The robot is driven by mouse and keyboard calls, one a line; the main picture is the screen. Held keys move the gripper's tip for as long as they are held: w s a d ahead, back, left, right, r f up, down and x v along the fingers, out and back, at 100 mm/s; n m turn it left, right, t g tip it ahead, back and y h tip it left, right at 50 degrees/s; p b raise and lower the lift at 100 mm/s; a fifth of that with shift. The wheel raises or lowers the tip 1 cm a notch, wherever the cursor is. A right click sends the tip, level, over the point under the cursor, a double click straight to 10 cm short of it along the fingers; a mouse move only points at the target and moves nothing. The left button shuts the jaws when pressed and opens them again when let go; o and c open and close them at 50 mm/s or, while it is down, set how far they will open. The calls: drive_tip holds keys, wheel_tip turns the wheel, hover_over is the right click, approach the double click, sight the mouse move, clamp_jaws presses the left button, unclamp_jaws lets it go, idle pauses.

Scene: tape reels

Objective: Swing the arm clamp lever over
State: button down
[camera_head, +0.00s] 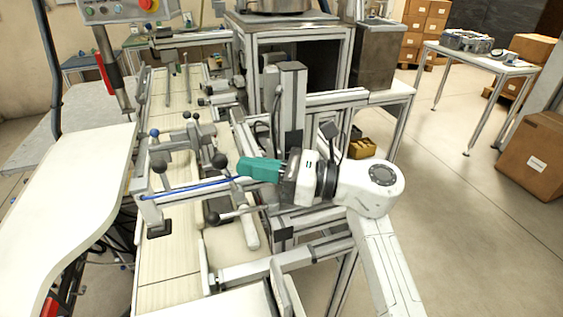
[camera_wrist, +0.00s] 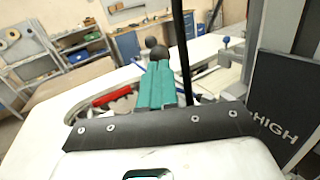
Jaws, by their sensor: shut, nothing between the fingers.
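My gripper (camera_head: 241,167) has teal fingers, shut and empty, pointing left above the machine frame. A black ball knob (camera_head: 219,160) is just left of the fingertips; I cannot tell whether they touch. A second lever (camera_head: 235,214), a thin rod with a black ball at its left end, lies lower, below the fingers. Another black ball knob (camera_head: 158,166) stands further left. I cannot tell for sure which is the arm clamp lever. In the wrist view, the teal fingers (camera_wrist: 157,68) lie together, with dark ball knobs (camera_wrist: 158,52) just beyond their tips.
A blue rod or cable (camera_head: 190,186) runs across the frame left of my fingers. A grey upright post (camera_head: 291,105) stands right behind my gripper. A pale curved table (camera_head: 85,205) is on the left. Open floor (camera_head: 470,235) lies to the right.

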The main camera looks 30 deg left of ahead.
drive_tip(key=shift+x, duration=0.75)
drive_tip(key=s+a+f+n+t+h+b, duration=0.4)
drive_tip(key=s+a+t+h+b, duration=0.1)
drive_tip(key=h, duration=0.4)
drive_tip(key=shift+s+a+n+t+h, duration=0.4)
drive_tip(key=shift+s+t, duration=0.45)
drive_tip(key=shift+t, duration=0.15)
drive_tip(key=shift+f+b, duration=0.15)
drive_tip(key=shift+b, duration=0.15)
drive_tip(key=v, duration=1.4)
drive_tip(key=shift+s+a+r, duration=0.35)
drive_tip(key=shift+s, duration=0.1)
